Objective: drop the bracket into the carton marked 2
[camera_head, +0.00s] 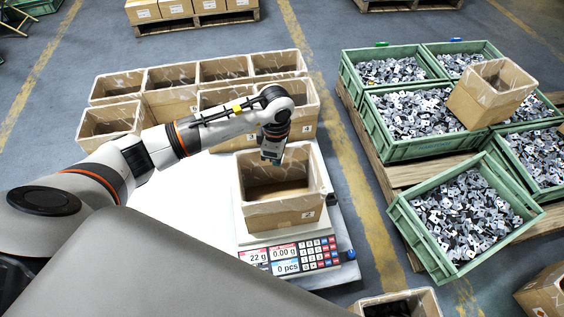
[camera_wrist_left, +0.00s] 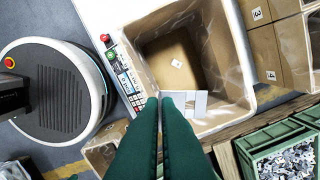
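An open carton (camera_head: 285,212) stands on the scale, its small front label too small to read surely, perhaps a 2. In the left wrist view the carton (camera_wrist_left: 232,50) lies open beyond the fingertips, with a small white square (camera_wrist_left: 176,63) inside; I cannot tell whether it is a label or a part. My left gripper (camera_head: 271,157) is above the carton's back left part, pointing down. In the wrist view its green fingers (camera_wrist_left: 180,98) are close together on a light grey bracket (camera_wrist_left: 197,104), which sticks out to the right. My right gripper is not in view.
The scale display (camera_head: 270,257) reads 22 g, 0.00 g and 0 pcs. Several open cartons (camera_head: 170,78) stand behind the scale. Green crates (camera_head: 448,268) full of metal parts are on a pallet at right, with a tilted carton (camera_head: 492,92) on top.

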